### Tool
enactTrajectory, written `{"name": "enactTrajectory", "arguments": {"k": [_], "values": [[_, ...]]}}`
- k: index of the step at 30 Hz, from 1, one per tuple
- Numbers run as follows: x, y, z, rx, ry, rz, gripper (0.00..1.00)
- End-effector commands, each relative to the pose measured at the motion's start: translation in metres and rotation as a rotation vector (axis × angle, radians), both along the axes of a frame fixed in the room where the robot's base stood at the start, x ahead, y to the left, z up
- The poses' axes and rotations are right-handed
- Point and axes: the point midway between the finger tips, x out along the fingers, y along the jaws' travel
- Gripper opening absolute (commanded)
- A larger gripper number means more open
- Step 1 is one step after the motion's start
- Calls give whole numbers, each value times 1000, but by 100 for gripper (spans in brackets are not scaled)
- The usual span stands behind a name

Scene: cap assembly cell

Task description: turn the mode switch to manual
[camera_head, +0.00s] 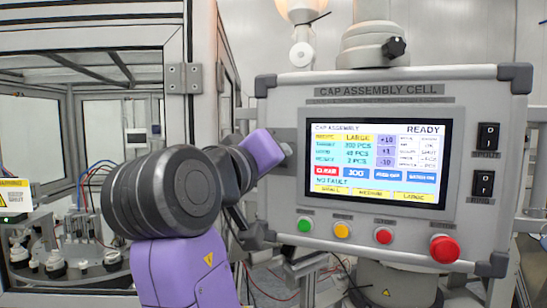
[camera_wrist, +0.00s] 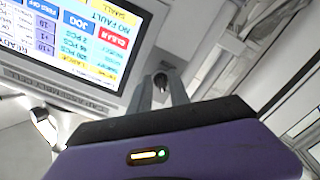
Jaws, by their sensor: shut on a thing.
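The mode switch (camera_wrist: 160,80) shows in the wrist view as a small dark knob on the grey panel, between my fingertips. My gripper (camera_wrist: 161,83) is shut on it, one grey finger on each side. In the head view my gripper (camera_head: 284,149) reaches the left edge of the control panel (camera_head: 280,200); the arm and gripper hide the switch there. The switch's label and which position it points to cannot be read in either view.
The panel's screen (camera_head: 376,160) reads READY and NO FAULT. Below it are green (camera_head: 304,225), yellow (camera_head: 342,230) and red (camera_head: 383,236) buttons and a large red button (camera_head: 444,249). Two black rocker switches (camera_head: 487,138) sit at the right. A framed machine enclosure (camera_head: 90,40) stands left.

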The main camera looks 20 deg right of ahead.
Motion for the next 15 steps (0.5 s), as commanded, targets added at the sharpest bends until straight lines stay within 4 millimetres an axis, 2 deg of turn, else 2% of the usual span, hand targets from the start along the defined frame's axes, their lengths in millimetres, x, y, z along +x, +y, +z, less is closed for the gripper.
{"name": "enactTrajectory", "arguments": {"k": [15], "values": [[0, 1, 2, -91, 86, 3, 0]]}}
